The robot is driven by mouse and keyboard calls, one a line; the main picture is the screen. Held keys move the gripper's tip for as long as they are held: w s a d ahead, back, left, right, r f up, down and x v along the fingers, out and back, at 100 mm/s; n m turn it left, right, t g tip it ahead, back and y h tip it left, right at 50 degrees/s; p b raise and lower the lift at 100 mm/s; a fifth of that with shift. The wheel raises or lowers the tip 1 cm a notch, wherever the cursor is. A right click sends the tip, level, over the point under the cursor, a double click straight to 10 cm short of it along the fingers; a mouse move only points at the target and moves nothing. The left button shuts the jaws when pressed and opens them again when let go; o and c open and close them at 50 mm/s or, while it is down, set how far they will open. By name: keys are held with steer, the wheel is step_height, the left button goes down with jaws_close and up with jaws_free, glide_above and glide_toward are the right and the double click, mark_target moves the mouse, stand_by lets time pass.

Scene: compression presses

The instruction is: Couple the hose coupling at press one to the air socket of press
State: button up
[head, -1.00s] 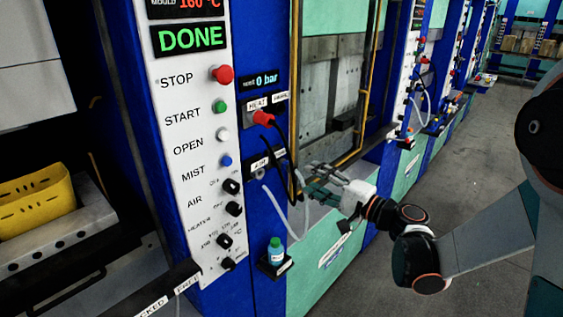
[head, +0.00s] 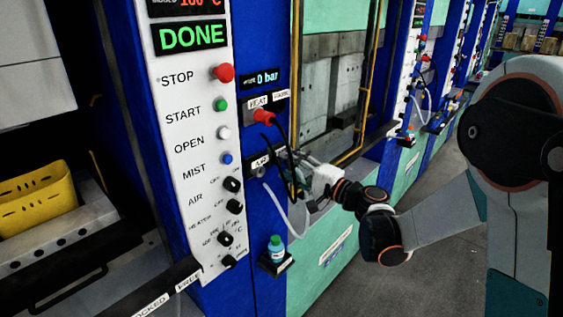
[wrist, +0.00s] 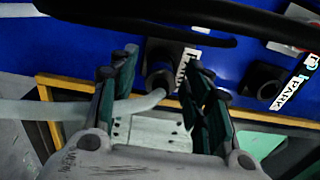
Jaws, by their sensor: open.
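The air socket (head: 259,172) is under the AIR label, just left of my gripper. The pale hose (head: 296,224) hangs in a loop below.
The red heat plug (head: 264,117) has a black cable (head: 293,165) hanging past my gripper. An empty dark socket (wrist: 264,82) has a PARK label. A small bottle (head: 276,250) stands on a ledge below. The yellow frame (head: 363,90) borders the press on the right.

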steer(key=shift+c, duration=0.6)
jaws_close()
steer(key=shift+b+v, duration=0.35)
steer(key=shift+v, duration=1.4)
steer(key=v, duration=0.3)
steer(key=shift+s+d+r+b, duration=0.1)
steer(key=shift+s+d+b, duration=0.15)
steer(key=shift+d+b, duration=0.1)
stand_by(0.4)
